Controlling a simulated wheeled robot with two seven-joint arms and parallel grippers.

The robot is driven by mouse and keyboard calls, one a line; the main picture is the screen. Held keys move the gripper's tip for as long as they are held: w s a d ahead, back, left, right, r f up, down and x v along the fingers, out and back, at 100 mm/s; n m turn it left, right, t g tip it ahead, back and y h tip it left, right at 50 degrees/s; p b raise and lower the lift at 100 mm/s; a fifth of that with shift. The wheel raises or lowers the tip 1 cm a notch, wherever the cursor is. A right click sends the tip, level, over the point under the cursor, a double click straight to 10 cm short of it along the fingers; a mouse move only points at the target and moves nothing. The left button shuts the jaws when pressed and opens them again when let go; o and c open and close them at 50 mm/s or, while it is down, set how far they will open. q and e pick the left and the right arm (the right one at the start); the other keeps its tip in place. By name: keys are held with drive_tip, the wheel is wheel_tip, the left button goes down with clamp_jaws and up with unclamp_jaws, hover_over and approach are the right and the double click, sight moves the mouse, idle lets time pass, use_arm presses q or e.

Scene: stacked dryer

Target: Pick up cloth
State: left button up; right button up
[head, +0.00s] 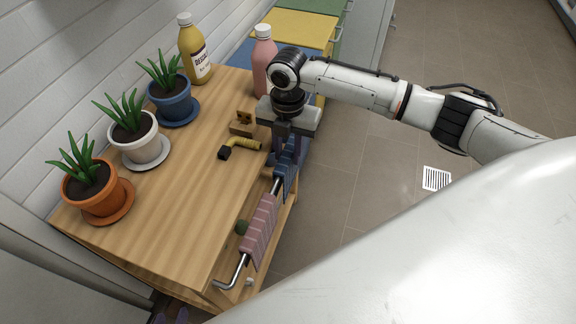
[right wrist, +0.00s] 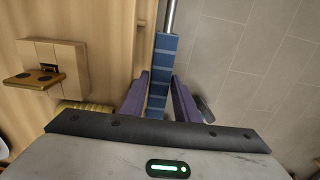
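A blue cloth (head: 286,183) hangs over the metal rail at the table's right side. A pink striped cloth (head: 261,228) hangs nearer on the same rail. My right gripper (head: 288,150) is over the blue cloth, pointing down. In the right wrist view the blue cloth (right wrist: 160,72) runs between its two purple fingers (right wrist: 160,98), one on each side. The fingers look apart; whether they touch the cloth is hard to tell. My left gripper (head: 171,317) shows only as purple fingertips at the bottom edge, apart and empty.
The tiled floor at right is open.

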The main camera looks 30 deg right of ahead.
drive_tip(key=shift+f, duration=0.95)
clamp_jaws()
drive_tip(key=shift+r, duration=0.15)
wheel_tip(320, 180, up, 18)
drive_tip(key=p, duration=0.2)
drive_tip(key=shift+p, duration=0.35)
